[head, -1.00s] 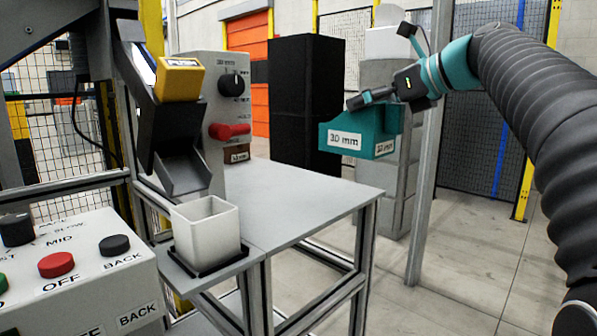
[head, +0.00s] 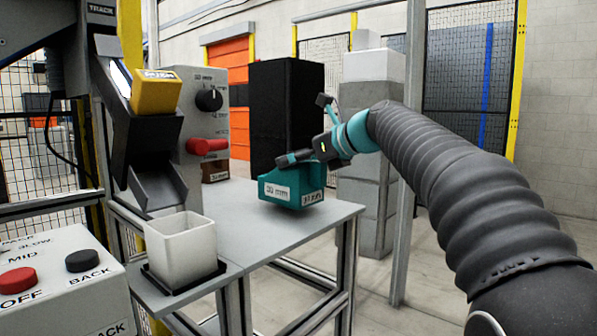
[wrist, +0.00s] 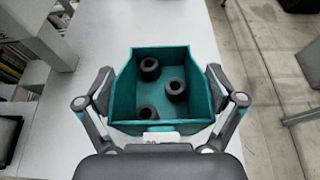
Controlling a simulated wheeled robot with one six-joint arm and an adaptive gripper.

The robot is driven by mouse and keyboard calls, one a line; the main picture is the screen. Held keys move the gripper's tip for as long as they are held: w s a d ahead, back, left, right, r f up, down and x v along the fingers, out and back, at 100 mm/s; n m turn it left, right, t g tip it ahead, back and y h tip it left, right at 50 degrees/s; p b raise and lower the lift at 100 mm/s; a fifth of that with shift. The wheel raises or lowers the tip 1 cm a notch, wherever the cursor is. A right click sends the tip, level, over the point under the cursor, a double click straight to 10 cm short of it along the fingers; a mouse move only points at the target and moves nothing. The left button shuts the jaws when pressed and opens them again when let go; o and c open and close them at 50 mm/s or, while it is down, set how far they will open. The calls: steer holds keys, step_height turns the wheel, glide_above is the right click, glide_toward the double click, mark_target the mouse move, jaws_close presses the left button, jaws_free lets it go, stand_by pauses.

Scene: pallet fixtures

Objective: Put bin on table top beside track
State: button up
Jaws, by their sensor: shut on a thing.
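The teal bin (head: 291,187) carries a "30 mm" label and hangs close over the grey table top (head: 270,228), towards its right part. I cannot tell whether its underside touches the table. My gripper (head: 300,158) is shut on the bin; the wrist view shows my gripper's fingers (wrist: 160,97) pressed on both side walls. In the wrist view the bin (wrist: 124,92) is upright and holds 3 black ring-shaped parts (wrist: 175,85). The track (head: 145,140), a dark chute with a yellow block (head: 156,92), stands at the left of the table.
A white square cup (head: 182,250) stands on a black base below the chute. A grey control box (head: 205,110) with a red handle and a brown bin (head: 215,166) stand behind. A grey post (head: 409,150) rises right of the table. The table's middle is clear.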

steer(key=shift+f, duration=0.75)
steer(key=shift+f, duration=0.2)
steer(key=o, duration=1.3)
steer(key=shift+r, duration=0.1)
steer(key=shift+s+d+r, duration=0.15)
steer(key=v, duration=1.1)
steer(key=shift+s+d, duration=0.2)
steer(key=shift+d, duration=0.05)
steer(key=shift+s, duration=0.1)
